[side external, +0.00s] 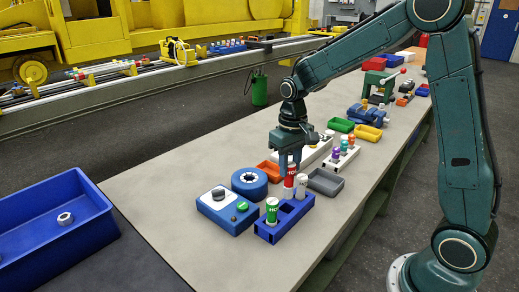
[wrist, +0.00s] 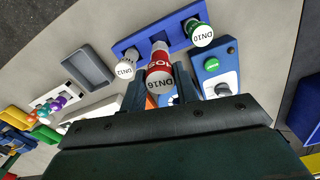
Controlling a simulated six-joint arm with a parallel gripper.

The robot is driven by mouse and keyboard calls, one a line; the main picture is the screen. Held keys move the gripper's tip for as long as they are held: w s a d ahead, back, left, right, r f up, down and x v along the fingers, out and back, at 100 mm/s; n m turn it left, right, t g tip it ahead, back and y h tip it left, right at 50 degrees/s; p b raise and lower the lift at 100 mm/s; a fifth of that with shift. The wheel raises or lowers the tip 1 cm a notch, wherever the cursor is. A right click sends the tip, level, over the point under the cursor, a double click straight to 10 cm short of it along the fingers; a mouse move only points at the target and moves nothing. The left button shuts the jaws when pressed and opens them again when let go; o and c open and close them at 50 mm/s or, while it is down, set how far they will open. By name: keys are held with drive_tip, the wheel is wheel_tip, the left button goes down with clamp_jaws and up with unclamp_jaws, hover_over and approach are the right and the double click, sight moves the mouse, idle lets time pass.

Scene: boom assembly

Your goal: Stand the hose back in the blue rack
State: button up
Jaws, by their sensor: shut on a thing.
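The red hose (side external: 289,182) with a white band, marked DN16 in the wrist view (wrist: 159,68), is upright between the fingers of my gripper (side external: 290,164). My gripper is shut on it; the fingers also show in the wrist view (wrist: 160,88). The blue rack (side external: 291,219) is directly below, and shows in the wrist view (wrist: 180,30). The hose's lower end meets the rack's outline; I cannot tell whether it is inside a slot or just above. A green hose (side external: 271,209) and a white hose (side external: 302,185) stand in the rack at opposite ends.
A blue control box (side external: 226,212) and a blue round reel (side external: 249,181) stand close left of the rack. A grey tray (side external: 325,182) and an orange tray (side external: 267,170) are close behind. The bench front at left is clear. A large blue bin (side external: 40,250) stands at far left.

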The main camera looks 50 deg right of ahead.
sight(288, 187)
drive_tip(key=shift+f, duration=1.45)
drive_tip(key=shift+f, duration=2.45)
idle(1.4)
drive_tip(key=o, duration=1.1)
drive_tip(key=shift+c, duration=0.2)
drive_tip(key=shift+r, duration=0.1)
drive_tip(key=shift+r, duration=3.4)
drive_tip(key=shift+r, duration=0.1)
